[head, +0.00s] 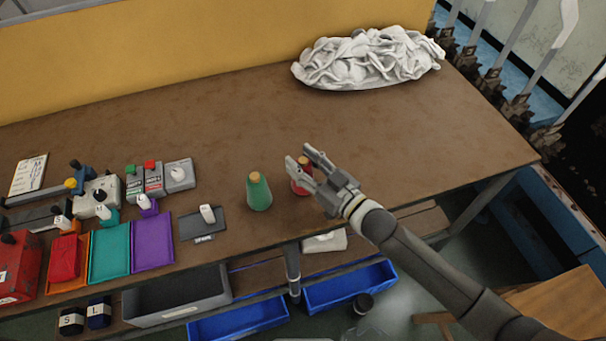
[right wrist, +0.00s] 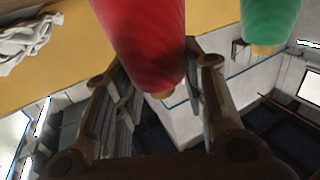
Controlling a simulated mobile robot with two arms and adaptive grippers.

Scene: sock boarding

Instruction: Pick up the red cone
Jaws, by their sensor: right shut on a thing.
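The red cone (head: 298,187) stands near the front edge of the table in the head view, partly hidden behind my right gripper (head: 301,156). In the right wrist view the red cone (right wrist: 142,42) fills the space between the two fingers (right wrist: 160,82). My right gripper is shut on the red cone. I cannot tell whether the cone is clear of the table. My left gripper is not in view.
A green cone (head: 258,192) stands close on the left; it also shows in the right wrist view (right wrist: 270,20). A grey pad marked spare (head: 203,226), coloured trays (head: 110,250) and switch boxes (head: 145,180) lie further left. A white heap (head: 368,58) sits at the back. The table's right part is clear.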

